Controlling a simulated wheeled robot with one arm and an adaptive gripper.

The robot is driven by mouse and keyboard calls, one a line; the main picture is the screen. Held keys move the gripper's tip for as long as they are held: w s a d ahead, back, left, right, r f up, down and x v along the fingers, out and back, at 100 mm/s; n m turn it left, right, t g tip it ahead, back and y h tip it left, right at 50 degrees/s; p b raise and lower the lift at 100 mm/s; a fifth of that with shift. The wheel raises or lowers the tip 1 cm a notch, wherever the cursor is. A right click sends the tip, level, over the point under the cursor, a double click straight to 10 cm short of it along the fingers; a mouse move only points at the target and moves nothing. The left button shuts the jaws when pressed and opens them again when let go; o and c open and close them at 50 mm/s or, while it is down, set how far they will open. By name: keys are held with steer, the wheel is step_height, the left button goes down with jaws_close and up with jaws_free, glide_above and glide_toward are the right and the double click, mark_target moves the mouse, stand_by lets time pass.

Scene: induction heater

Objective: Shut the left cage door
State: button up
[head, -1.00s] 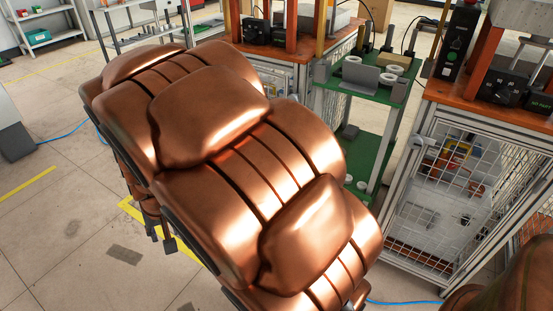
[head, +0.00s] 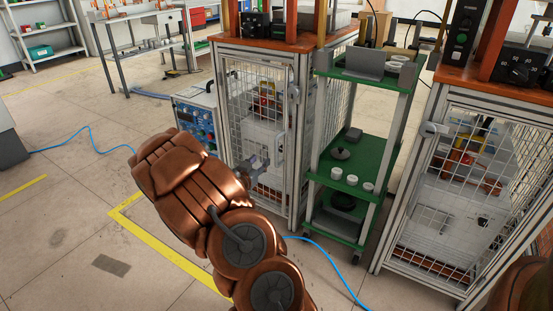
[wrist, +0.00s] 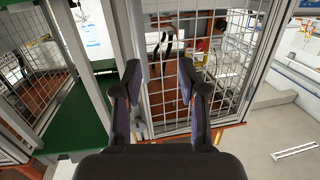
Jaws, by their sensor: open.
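The left cage (head: 294,160) stands under an orange worktop, with a mesh door (head: 245,100) in a pale metal frame on its front. A grey latch (head: 294,94) sits high on the right side of the door frame. I cannot tell whether the door is fully closed or slightly ajar. My gripper (head: 262,165) is in front of the lower part of the door, with nothing between its fingers. In the wrist view my gripper (wrist: 160,78) has its dark fingers apart, facing the mesh (wrist: 245,70). Any contact with the mesh is unclear.
A green-shelved rack (head: 345,185) with white round parts stands right of the cage. A second mesh cage (head: 455,190) is further right. A blue control box (head: 195,120) sits left of the cage. A blue hose (head: 335,250) crosses the floor. Floor at the left is open.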

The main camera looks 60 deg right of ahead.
mark_target(276, 152)
steer(key=shift+m+g+h, duration=0.3)
steer(key=shift+h, duration=0.4)
steer(key=shift+s+d+f+b, duration=0.1)
steer(key=shift+s+d+b, duration=0.25)
steer(key=shift+d, duration=0.75)
steer(key=shift+s+d+r+b, duration=0.15)
steer(key=shift+d+b, duration=0.25)
steer(key=shift+d, duration=0.65)
steer(key=shift+s+d+f+b, duration=0.15)
steer(key=shift+s+d+b, duration=0.25)
steer(key=shift+d, duration=0.7)
steer(key=shift+w+d+b, duration=0.2)
steer(key=shift+d+b, duration=0.05)
steer(key=shift+d, duration=0.5)
steer(key=shift+w+d+b, duration=0.15)
steer(key=shift+d+b, duration=0.05)
steer(key=shift+d, duration=0.5)
jaws_close()
